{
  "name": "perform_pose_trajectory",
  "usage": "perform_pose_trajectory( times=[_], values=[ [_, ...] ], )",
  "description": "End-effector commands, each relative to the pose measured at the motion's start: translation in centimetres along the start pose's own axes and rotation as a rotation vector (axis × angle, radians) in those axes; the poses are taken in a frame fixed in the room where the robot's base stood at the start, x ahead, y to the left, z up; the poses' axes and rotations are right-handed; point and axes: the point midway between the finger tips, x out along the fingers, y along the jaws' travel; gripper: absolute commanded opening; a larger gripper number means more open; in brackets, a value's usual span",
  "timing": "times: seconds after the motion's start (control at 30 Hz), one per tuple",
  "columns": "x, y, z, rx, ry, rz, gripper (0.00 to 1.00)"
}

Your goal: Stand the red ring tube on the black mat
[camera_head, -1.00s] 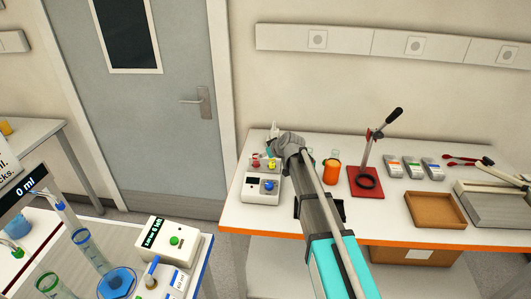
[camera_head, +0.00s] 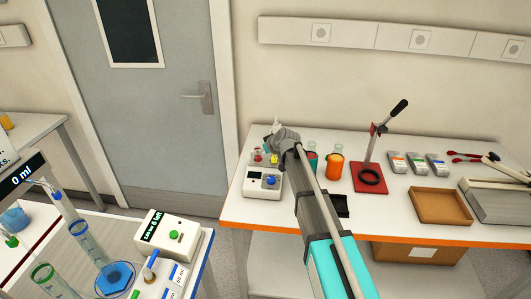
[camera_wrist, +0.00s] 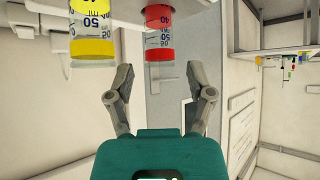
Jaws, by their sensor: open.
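In the wrist view, the red ring tube (camera_wrist: 159,42) hangs from the top of the picture, which looks upside down. My gripper (camera_wrist: 160,75) is open, with its two fingers apart below the red ring; the tube lines up with the gap and nothing is held. A yellow ring tube (camera_wrist: 92,35) is just left of it. In the head view, the red ring (camera_head: 258,155) and yellow ring (camera_head: 274,159) show small at the back left of the bench, and my wrist hides part of that area. The black mat (camera_head: 341,206) is partly covered by my arm.
A white device with a blue knob (camera_head: 263,183) stands in front of the tubes. Right of my arm are an orange beaker (camera_head: 334,167), a red-based stand (camera_head: 370,178) and a brown tray (camera_head: 440,205). Bare bench (camera_head: 385,205) lies between mat and tray.

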Motion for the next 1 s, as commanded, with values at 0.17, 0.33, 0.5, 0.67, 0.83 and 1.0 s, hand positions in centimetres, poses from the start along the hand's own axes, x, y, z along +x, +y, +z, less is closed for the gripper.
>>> perform_pose_trajectory(
  times=[0.17, 0.33, 0.5, 0.67, 0.83, 1.0],
  values=[
    [2.3, 0.1, 0.2, -0.001, 0.000, 0.000, 0.69],
    [3.7, 0.1, 0.1, -0.001, 0.000, 0.001, 0.69],
    [4.5, 0.1, 0.1, 0.000, 0.000, 0.001, 0.69],
    [4.7, 0.0, 0.0, 0.000, 0.000, 0.001, 0.69],
    [4.6, 0.0, 0.0, 0.000, 0.000, 0.001, 0.69],
    [4.6, 0.0, 0.0, 0.000, 0.000, 0.001, 0.56]
  ],
)
